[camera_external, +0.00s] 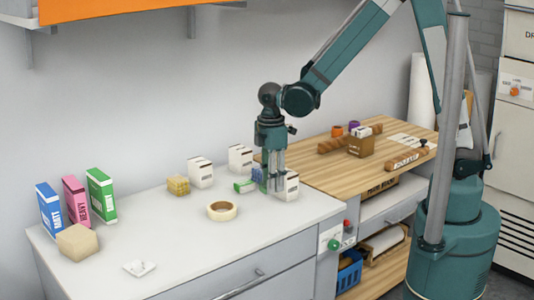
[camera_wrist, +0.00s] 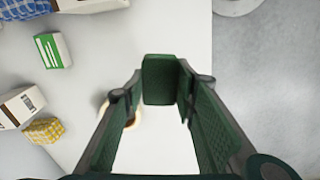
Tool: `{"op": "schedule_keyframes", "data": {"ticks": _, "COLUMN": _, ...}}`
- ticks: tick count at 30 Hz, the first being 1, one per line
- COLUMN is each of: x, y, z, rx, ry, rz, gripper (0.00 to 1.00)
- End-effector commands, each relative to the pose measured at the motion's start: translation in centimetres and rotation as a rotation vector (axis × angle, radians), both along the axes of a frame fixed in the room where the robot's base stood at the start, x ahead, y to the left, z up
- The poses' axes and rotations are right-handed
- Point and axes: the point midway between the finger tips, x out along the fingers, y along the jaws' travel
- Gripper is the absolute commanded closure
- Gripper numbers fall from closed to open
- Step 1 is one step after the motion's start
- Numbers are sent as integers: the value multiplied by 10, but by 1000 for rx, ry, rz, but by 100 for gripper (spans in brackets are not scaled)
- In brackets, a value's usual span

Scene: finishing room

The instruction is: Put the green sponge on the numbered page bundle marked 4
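The green sponge (camera_wrist: 159,80) is a dark green block between my fingertips in the wrist view. My gripper (camera_wrist: 161,82) touches it on both sides. In the external view my gripper (camera_external: 276,188) points down over the right part of the white table, and I cannot make out the sponge there. White page bundles stand at the back left (camera_external: 200,172), at the back middle (camera_external: 240,159) and beside my gripper at right (camera_external: 288,187). In the wrist view, bundles show at the left edge (camera_wrist: 20,107) and top edge (camera_wrist: 92,4). Their numbers are too small to read.
A green-and-white box (camera_external: 245,186), a blue checkered block (camera_wrist: 24,8), a yellow checkered block (camera_external: 178,186) and a tape roll (camera_external: 222,211) are nearby. Blue, pink and green boxes (camera_external: 102,195) stand far left. The table's front middle is clear.

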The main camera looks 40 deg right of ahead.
Motion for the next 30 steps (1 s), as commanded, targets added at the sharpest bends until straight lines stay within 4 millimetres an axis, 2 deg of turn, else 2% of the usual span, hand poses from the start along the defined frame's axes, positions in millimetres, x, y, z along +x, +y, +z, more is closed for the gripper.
{"op": "schedule_keyframes", "data": {"ticks": 11, "x": 2, "y": -2, "z": 1, "rx": 0, "ry": 0, "rz": -5, "gripper": 75}}
{"op": "schedule_keyframes", "data": {"ticks": 17, "x": 12, "y": -12, "z": 4, "rx": 0, "ry": 0, "rz": -35, "gripper": 75}}
{"op": "schedule_keyframes", "data": {"ticks": 23, "x": 34, "y": -35, "z": 11, "rx": 0, "ry": 0, "rz": -102, "gripper": 75}}
{"op": "schedule_keyframes", "data": {"ticks": 30, "x": 68, "y": -76, "z": 22, "rx": 0, "ry": 0, "rz": -212, "gripper": 75}}
